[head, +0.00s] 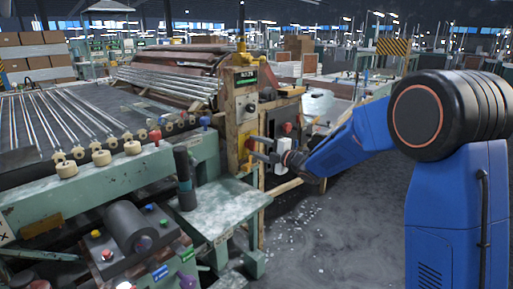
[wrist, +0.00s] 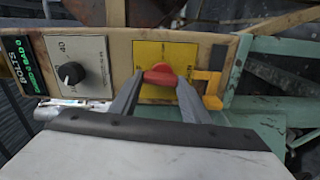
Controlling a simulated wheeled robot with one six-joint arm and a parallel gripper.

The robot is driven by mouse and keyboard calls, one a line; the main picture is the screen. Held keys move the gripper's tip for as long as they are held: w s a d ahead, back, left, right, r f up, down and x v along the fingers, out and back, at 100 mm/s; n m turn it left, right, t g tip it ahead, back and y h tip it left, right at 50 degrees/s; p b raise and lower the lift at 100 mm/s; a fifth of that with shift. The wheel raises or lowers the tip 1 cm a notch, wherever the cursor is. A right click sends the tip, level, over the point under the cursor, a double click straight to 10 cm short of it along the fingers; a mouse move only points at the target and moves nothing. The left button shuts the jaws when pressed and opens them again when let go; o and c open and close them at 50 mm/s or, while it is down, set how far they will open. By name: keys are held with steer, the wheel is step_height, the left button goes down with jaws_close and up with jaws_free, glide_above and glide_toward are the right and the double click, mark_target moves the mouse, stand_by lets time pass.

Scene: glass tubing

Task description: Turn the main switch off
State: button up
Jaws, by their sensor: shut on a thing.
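The main switch is a red rotary handle (wrist: 160,76) on a yellow plate (wrist: 165,54), low on a tan upright panel. In the wrist view the handle's bar lies roughly across the picture. My gripper (wrist: 158,84) has one finger on each side of the handle and is shut on it. The fingers cover part of the plate and its lettering, so the marked position cannot be read. In the head view my gripper (head: 254,149) reaches the panel from the right, and the yellow plate (head: 249,135) shows just above the fingers.
A black dial (wrist: 71,74) and a green-lit volts display (wrist: 22,60) share the panel. A yellow bracket (wrist: 210,85) sits right beside the plate. In the head view a green workbench (head: 225,208) stands below, glass tubes (head: 80,112) lie left, and open floor (head: 340,225) is right.

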steer(key=shift+f+n, duration=0.15)
steer(key=shift+n, duration=0.55)
steer(key=o, duration=1)
steer(key=shift+o, duration=0.2)
steer(key=shift+s+d, duration=0.3)
steer(key=shift+d, duration=0.1)
steer(key=v, duration=1.6)
steer(key=shift+s, duration=0.2)
steer(key=shift+d, duration=0.2)
